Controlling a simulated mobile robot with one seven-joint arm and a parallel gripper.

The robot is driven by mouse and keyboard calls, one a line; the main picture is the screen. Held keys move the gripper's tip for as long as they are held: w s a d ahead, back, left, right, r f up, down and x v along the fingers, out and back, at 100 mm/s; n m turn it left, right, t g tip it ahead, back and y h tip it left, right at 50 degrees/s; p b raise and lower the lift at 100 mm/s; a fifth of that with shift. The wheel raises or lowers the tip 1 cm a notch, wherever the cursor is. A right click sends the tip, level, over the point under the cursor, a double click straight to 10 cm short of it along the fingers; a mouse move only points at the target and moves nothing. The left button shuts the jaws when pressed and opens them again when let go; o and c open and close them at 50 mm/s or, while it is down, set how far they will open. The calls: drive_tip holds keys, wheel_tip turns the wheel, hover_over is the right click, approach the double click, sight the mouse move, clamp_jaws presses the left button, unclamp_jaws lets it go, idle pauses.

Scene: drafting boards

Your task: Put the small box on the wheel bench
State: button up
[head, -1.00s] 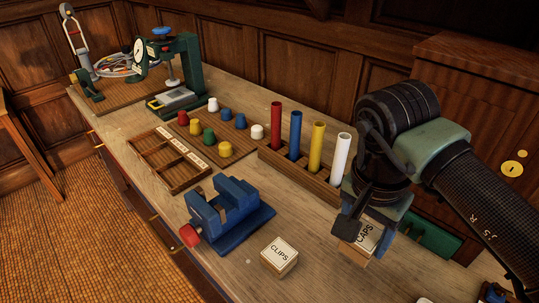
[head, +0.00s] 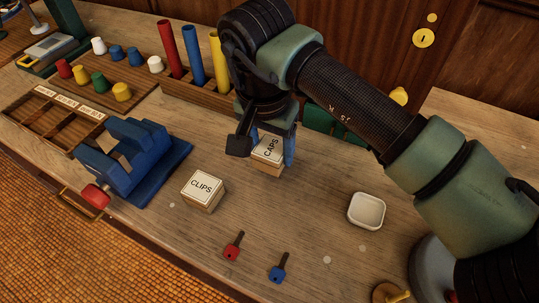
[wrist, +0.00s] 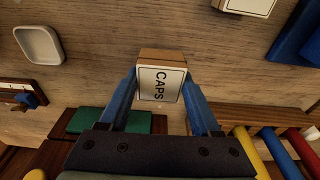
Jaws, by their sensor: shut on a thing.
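A small wooden box with a white lid labelled CAPS (head: 268,152) is between the blue fingers of my gripper (head: 271,150). In the wrist view the same box (wrist: 161,84) is pinched by the two fingers (wrist: 160,100), one on each side, and its label faces the camera. It is upright, at or just above the wooden bench (head: 300,215); I cannot tell whether it touches. A similar box labelled CLIPS (head: 203,190) stands apart on the bench, left of my gripper. I cannot make out which surface is the wheel bench.
A blue vise (head: 130,155) is left of the CLIPS box. Coloured tubes (head: 194,55) stand in a rack behind my gripper. A white dish (head: 366,210), a red key (head: 233,246) and a blue key (head: 279,268) lie to the right and front.

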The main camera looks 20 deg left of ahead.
sight(271, 161)
drive_tip(key=shift+f, duration=1.65)
drive_tip(key=shift+f, duration=0.2)
drive_tip(key=o, duration=1.4)
drive_tip(key=shift+r, duration=0.1)
drive_tip(key=r, duration=0.4)
drive_tip(key=s+r, duration=0.1)
drive_tip(key=r, duration=0.7)
drive_tip(key=shift+s, duration=0.4)
